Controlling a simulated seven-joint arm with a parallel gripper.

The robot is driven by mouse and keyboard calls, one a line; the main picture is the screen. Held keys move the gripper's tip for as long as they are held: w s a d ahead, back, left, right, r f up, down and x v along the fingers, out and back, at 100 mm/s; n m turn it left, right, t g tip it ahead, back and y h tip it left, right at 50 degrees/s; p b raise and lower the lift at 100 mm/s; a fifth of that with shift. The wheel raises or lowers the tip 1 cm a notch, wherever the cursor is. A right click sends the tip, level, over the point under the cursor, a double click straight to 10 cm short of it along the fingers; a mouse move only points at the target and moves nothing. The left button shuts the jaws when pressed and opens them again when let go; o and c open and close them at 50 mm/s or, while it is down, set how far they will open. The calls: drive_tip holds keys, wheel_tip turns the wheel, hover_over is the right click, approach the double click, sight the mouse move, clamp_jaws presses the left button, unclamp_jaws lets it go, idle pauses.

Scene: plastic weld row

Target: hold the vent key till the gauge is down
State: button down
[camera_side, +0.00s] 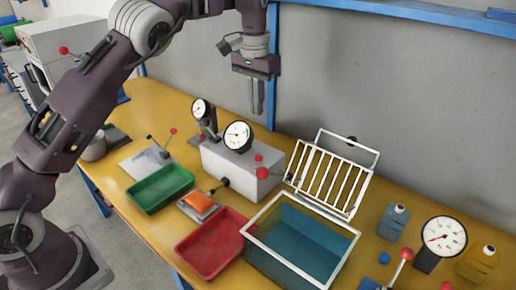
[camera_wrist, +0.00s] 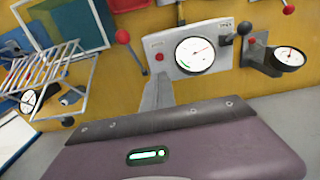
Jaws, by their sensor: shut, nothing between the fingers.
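A pale box (camera_side: 230,175) on the bench carries a round white gauge (camera_side: 238,135), also in the wrist view (camera_wrist: 195,54). In the wrist view its red needle points up and right, away from a green band at lower left. A small red button (camera_side: 258,158) is on the box top; it also shows in the wrist view (camera_wrist: 159,57) beside the gauge. Small lettering near it is too blurred to read, so I cannot confirm which control is the vent key. My gripper (camera_side: 257,112) is shut and empty, pointing down above and behind the box, touching nothing.
A red-knobbed lever (camera_side: 262,173) and a black-knobbed lever (camera_side: 223,182) stick out from the box. A second gauge (camera_side: 200,108) stands behind left. A white wire rack (camera_side: 330,175) rises beside a blue-filled tank (camera_side: 300,240) at right. Green (camera_side: 160,187) and red (camera_side: 212,245) trays lie in front.

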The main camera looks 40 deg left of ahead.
sight(257, 158)
wheel_tip(257, 158, down, 14)
drive_tip(key=shift+w+d, duration=0.1)
drive_tip(key=shift+w, duration=0.05)
idle(0.3)
drive_tip(key=shift+f, duration=1.15)
drive_tip(key=shift+s+f, duration=0.1)
drive_tip(key=shift+s, duration=0.15)
wheel_tip(257, 158, up, 15)
drive_tip(key=shift+w, duration=0.2)
idle(0.4)
